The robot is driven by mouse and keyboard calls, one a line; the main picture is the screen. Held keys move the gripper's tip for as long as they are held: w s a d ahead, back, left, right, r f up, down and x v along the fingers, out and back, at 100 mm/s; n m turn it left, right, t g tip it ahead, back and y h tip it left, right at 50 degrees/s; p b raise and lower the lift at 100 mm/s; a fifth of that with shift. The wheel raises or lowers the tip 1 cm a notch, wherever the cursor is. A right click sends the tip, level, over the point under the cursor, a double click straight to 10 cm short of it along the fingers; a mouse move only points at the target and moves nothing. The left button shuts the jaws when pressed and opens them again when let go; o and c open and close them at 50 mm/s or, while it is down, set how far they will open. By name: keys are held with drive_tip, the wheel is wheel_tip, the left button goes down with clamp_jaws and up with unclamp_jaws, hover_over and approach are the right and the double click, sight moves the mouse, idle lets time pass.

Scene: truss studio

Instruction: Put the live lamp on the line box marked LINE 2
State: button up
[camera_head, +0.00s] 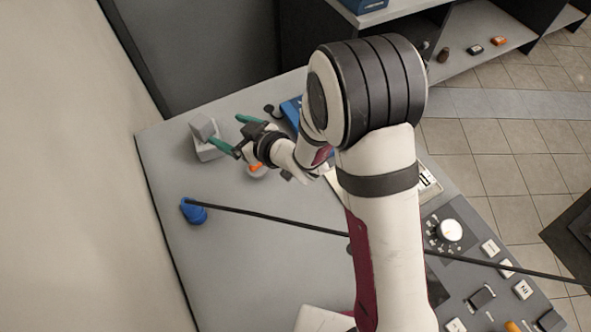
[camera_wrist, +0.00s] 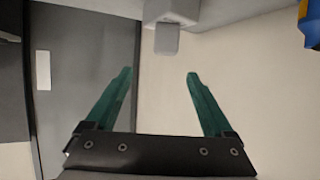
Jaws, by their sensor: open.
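My gripper (camera_head: 232,132) is open over the far left part of the desk, its green fingers spread with nothing seen between them. The wrist view also shows the gripper (camera_wrist: 160,75) empty. A grey box with a tilted block (camera_head: 208,146) stands beside the left finger. A similar grey block (camera_wrist: 168,38) shows beyond the fingertips in the wrist view. A small orange thing (camera_head: 257,171) is partly hidden under my wrist. I cannot tell which thing is the live lamp, and no LINE 2 marking is readable.
A blue piece (camera_head: 193,213) stands at the desk's left edge, with a thin black rod running from it rightward. A blue box (camera_head: 291,111) is partly behind my arm. A control panel with a white knob (camera_head: 450,230) is at right. The desk's left middle is mostly clear.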

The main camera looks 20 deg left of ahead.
drive_tip(key=w+d+r+m+t+h, duration=0.1)
drive_tip(key=d+r+m+h, duration=0.15)
drive_tip(key=d, duration=0.55)
drive_tip(key=w+d+r+m+h, duration=0.1)
drive_tip(key=d+m+h, duration=0.3)
drive_tip(key=d, duration=0.4)
drive_tip(key=w+d+r+m+t+h, duration=0.1)
drive_tip(key=w+d+r+m+h, duration=0.15)
drive_tip(key=d, duration=0.55)
drive_tip(key=s+d+r+m+g+h, duration=0.1)
drive_tip(key=s+d+m+g+h, duration=0.15)
drive_tip(key=s+d, duration=0.35)
drive_tip(key=s+d+r+m+g+h, duration=0.1)
drive_tip(key=s+d+m+g, duration=0.2)
drive_tip(key=s, duration=0.5)
drive_tip(key=s+r+m+g+y, duration=0.1)
drive_tip(key=s+m, duration=0.3)
drive_tip(key=s, duration=0.8)
drive_tip(key=shift+s+a+r+g+y, duration=0.15)
drive_tip(key=shift+a+r+g+y, duration=0.2)
drive_tip(key=shift+g+y, duration=0.25)
